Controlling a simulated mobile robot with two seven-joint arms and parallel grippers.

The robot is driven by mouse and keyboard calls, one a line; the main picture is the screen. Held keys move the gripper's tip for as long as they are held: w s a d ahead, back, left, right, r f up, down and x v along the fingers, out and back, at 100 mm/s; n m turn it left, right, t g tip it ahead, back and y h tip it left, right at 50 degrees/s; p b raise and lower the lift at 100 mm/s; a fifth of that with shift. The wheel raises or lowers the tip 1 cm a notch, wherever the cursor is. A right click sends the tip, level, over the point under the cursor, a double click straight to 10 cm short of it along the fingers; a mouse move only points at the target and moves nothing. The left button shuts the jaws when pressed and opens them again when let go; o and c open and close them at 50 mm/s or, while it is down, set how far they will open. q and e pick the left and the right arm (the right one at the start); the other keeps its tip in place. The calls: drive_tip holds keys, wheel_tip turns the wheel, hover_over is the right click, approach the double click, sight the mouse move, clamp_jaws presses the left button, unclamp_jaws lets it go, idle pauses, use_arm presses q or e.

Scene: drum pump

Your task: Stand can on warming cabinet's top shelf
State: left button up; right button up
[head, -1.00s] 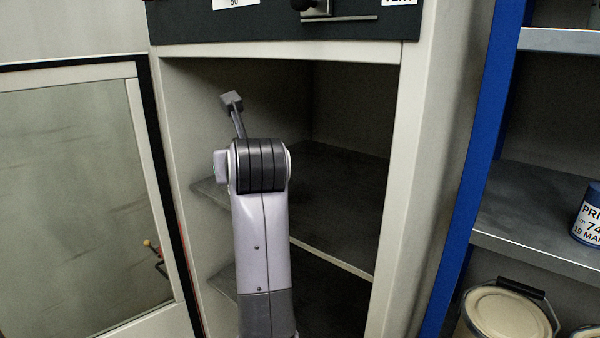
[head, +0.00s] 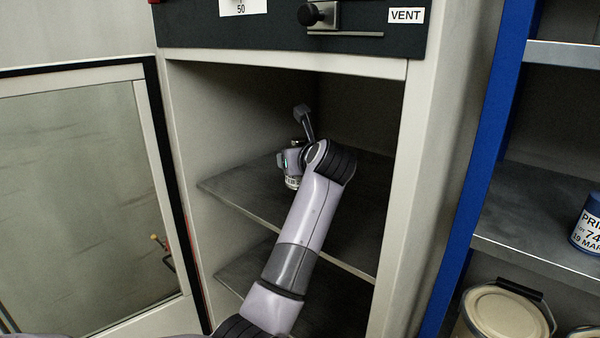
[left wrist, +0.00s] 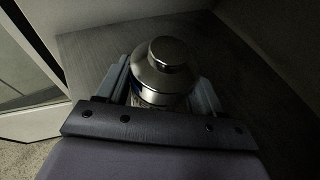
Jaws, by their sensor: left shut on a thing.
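The can (left wrist: 165,72) has a metal shoulder and a round cap. It is upright between the two fingers of my left gripper (head: 291,165), which is shut on it. In the head view only a small pale, marked lower part of the can (head: 292,183) shows below the gripper. It is inside the open warming cabinet (head: 285,57), over the left part of the top shelf (head: 235,194). I cannot tell whether its base touches the shelf. In the left wrist view the shelf surface (left wrist: 100,48) spreads around the can. My right gripper is not in view.
The cabinet's glazed door (head: 90,200) stands open at left. A lower shelf (head: 240,270) lies beneath. The top shelf is bare right of my arm. At right, a blue-framed rack (head: 480,170) holds a blue labelled tin (head: 588,222) and a cream pail (head: 505,312).

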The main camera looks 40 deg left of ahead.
sight(294, 182)
use_arm(q)
wheel_tip(294, 182, down, 3)
drive_tip(key=shift+f, duration=0.15)
drive_tip(key=shift+w+f+p, duration=0.15)
drive_tip(key=shift+p, duration=0.35)
drive_tip(key=shift+f, duration=0.15)
drive_tip(key=shift+f, duration=0.1)
drive_tip(key=shift+f, duration=0.15)
drive_tip(key=o, duration=1.4)
